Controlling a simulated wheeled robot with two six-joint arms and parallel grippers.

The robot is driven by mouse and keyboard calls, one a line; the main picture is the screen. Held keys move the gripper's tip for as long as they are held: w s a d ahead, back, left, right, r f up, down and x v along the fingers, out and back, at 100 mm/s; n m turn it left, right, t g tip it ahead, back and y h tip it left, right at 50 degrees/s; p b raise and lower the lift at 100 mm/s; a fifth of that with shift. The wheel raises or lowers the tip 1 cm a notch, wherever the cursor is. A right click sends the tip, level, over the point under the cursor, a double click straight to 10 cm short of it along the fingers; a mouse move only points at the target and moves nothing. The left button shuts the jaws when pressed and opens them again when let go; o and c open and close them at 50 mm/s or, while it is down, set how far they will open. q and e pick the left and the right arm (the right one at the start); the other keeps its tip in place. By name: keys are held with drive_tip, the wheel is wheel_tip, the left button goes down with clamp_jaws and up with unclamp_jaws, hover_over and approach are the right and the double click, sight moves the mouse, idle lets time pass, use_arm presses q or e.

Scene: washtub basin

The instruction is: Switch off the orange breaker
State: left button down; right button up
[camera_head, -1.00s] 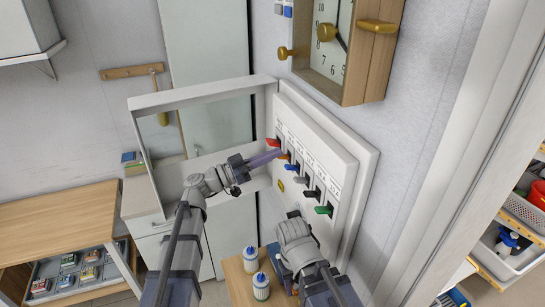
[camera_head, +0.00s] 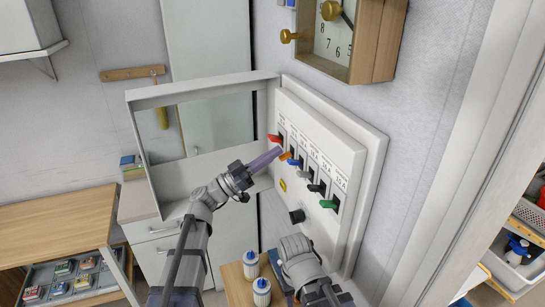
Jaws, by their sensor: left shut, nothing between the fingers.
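The orange breaker (camera_head: 286,156) is a small lever on the white breaker panel (camera_head: 345,165), between the red breaker (camera_head: 274,138) and the blue breaker (camera_head: 293,163). My left gripper (camera_head: 279,152) is shut and empty. Its purple-grey fingers point right at the panel, with their tips right beside the orange lever. I cannot tell whether they touch it. Grey, black and green (camera_head: 328,204) levers follow down the row. My right arm is at the bottom centre; its gripper (camera_head: 279,268) is mostly hidden behind its wrist.
A black knob (camera_head: 297,216) is low on the panel. White bottles (camera_head: 250,265) stand on a small wooden table below. A wooden clock (camera_head: 375,45) hangs above right.

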use_arm(q)
drive_tip(key=r+b+v, duration=0.1)
drive_tip(key=b+v, duration=0.2)
drive_tip(key=v, duration=0.6)
drive_tip(key=shift+s+a+b, duration=0.2)
drive_tip(key=shift+a+b, duration=0.1)
drive_tip(key=shift+a, duration=0.05)
drive_tip(key=shift+f, duration=0.1)
drive_tip(key=s+d+f+n+g+y, duration=0.3)
drive_tip(key=f+y, duration=0.2)
drive_tip(key=f, duration=0.6)
drive_tip(key=s+d+f+n+g+y, duration=0.3)
drive_tip(key=s+f+y, duration=0.15)
drive_tip(key=f, duration=0.55)
drive_tip(key=s+a+f+n+g+y, duration=0.2)
drive_tip(key=s+a+f+n+y, duration=0.45)
drive_tip(key=a+f+y, duration=0.5)
drive_tip(key=s+d+f+m+g+y+b, duration=0.1)
drive_tip(key=s+d+f+m+y+b, duration=0.1)
drive_tip(key=s+d, duration=0.4)
drive_tip(key=d+f+b, duration=0.1)
drive_tip(key=d, duration=0.2)
drive_tip(key=shift+d+m, duration=0.3)
drive_tip(key=shift+m, duration=0.05)
